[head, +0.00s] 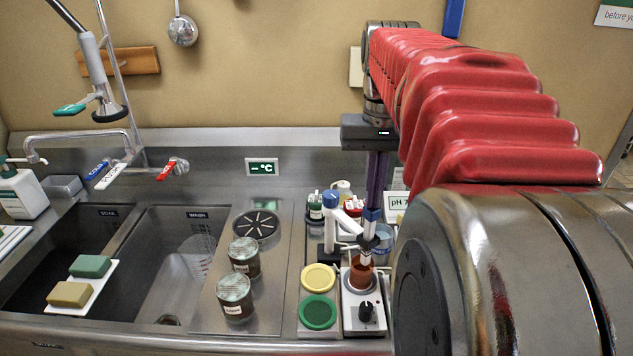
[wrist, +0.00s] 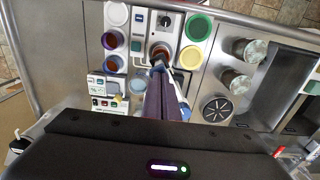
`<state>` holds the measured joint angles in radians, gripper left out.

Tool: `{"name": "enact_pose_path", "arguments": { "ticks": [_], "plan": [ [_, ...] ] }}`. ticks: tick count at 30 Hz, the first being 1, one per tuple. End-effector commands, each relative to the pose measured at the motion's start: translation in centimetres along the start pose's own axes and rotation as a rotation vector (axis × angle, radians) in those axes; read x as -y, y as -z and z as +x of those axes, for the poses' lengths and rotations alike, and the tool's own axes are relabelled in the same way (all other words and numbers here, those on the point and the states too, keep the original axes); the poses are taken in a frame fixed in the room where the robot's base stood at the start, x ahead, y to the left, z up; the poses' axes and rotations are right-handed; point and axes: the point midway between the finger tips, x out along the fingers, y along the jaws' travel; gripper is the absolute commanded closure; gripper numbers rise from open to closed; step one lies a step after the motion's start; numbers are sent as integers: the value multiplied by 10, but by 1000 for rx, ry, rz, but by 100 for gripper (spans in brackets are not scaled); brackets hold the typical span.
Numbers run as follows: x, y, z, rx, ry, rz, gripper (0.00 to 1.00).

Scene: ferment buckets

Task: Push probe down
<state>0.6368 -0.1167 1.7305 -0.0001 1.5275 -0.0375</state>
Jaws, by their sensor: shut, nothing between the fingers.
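The beaker sits on a white stirrer (head: 350,312) with a black knob.
A yellow-lidded tub (head: 318,277) and a green-lidded tub (head: 318,312) stand left of the stirrer. Small bottles and cups crowd behind and beside the probe. Sinks (head: 170,285) lie further left.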

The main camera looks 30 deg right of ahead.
Motion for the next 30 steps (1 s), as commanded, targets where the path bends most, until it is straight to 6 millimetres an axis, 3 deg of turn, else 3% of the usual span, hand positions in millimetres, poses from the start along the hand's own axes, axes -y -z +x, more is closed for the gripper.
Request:
{"name": "enact_pose_path", "arguments": {
  "ticks": [30],
  "plan": [
    [0, 0, 22, 1, 0, 0, 100]
  ]
}}
